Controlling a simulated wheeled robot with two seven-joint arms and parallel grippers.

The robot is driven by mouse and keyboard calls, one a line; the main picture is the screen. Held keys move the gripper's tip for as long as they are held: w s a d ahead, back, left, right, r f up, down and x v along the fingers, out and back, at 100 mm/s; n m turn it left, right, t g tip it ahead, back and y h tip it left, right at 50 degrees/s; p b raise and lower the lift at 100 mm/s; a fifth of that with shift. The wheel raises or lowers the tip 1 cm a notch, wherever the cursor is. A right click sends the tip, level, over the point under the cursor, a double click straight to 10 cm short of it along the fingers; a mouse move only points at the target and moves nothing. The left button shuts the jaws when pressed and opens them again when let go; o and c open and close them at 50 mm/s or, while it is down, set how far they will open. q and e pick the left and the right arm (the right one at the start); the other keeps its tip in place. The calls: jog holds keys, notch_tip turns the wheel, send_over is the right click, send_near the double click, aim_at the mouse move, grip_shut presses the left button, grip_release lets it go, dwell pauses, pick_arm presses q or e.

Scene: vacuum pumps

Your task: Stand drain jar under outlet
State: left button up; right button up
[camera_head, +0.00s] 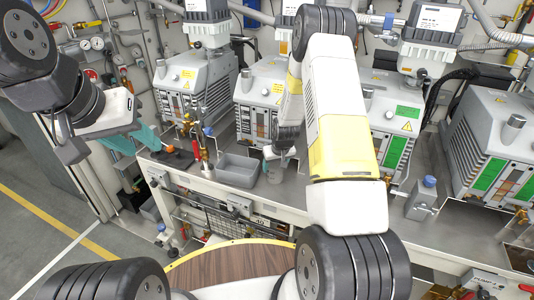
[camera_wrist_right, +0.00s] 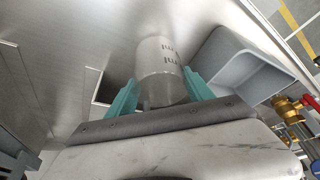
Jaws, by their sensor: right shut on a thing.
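The drain jar is a grey cylinder with dark marks on its side; in the right wrist view the jar (camera_wrist_right: 160,58) sits between the teal fingers of my right gripper (camera_wrist_right: 160,92), which is shut on it. In the head view the jar (camera_head: 275,172) shows low at the bench, beside the grey bin, partly hidden by my right arm. I cannot tell whether its base touches the bench. My left gripper (camera_head: 136,143) hangs at the bench's left end with teal fingers apart and nothing visible between them. I cannot make out the outlet.
A grey open bin (camera_head: 237,170) stands left of the jar. Several grey pumps (camera_head: 196,88) line the back of the bench (camera_head: 205,187). Upright brass and red fittings (camera_head: 203,150) stand left of the bin. A small grey bottle with a blue cap (camera_head: 424,198) stands farther right.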

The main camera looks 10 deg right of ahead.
jog(key=shift+f, duration=0.1)
dwell(0.4)
jog(key=o, duration=1.5)
jog(key=v, duration=0.7)
jog(key=shift+s+r, duration=0.2)
jog(key=shift+r, duration=0.1)
jog(key=shift+r, duration=0.1)
